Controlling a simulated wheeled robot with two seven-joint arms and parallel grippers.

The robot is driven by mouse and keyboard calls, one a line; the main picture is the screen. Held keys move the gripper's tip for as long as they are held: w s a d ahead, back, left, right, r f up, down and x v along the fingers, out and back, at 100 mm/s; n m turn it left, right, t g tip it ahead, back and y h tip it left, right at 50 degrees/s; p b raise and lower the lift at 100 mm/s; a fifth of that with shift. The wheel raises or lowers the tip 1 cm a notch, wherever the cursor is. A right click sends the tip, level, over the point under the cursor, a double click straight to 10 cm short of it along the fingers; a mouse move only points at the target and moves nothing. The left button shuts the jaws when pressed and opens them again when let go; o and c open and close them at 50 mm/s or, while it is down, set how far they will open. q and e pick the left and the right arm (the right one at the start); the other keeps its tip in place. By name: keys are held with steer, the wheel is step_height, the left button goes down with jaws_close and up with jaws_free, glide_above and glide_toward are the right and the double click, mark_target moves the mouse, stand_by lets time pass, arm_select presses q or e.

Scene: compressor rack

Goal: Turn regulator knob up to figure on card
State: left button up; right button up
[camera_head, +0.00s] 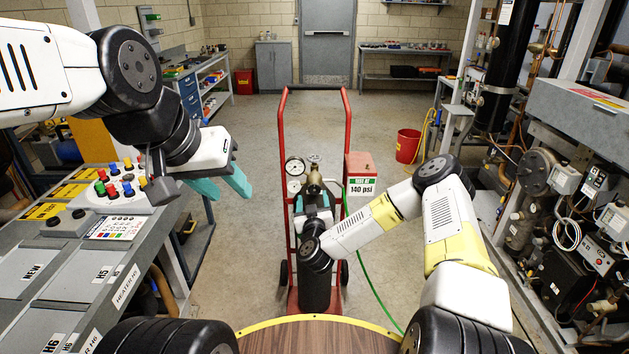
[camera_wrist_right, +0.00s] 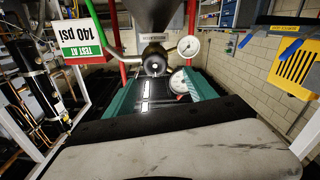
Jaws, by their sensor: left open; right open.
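The regulator (camera_head: 314,178), with brass fittings, sits on top of a dark cylinder on a red hand cart. Its round metal knob (camera_wrist_right: 154,62) shows in the right wrist view. Two white dial gauges stand beside it, an upper one (camera_head: 295,166) and a lower one (camera_head: 294,187); their readings are too small to tell. The card (camera_head: 361,187) reads 140 psi and also shows upside down in the wrist view (camera_wrist_right: 77,40). My right gripper (camera_head: 315,204) is open, its teal fingers pointing at the knob, apparently short of it. My left gripper (camera_head: 238,178) is open and empty, left of the cart.
The red cart (camera_head: 347,125) stands on open concrete floor, with a red box on its right and a green hose trailing down. A control bench (camera_head: 95,250) with coloured knobs is at left. Compressor equipment (camera_head: 580,240) fills the right side. A red bucket (camera_head: 408,146) stands behind.

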mark_target(314, 190)
steer(key=shift+m+h, duration=0.3)
steer(key=w, duration=0.7)
steer(key=shift+w+d+f, duration=0.3)
steer(key=shift+w+f, duration=0.05)
steer(key=shift+f, duration=0.05)
steer(key=c, duration=1.4)
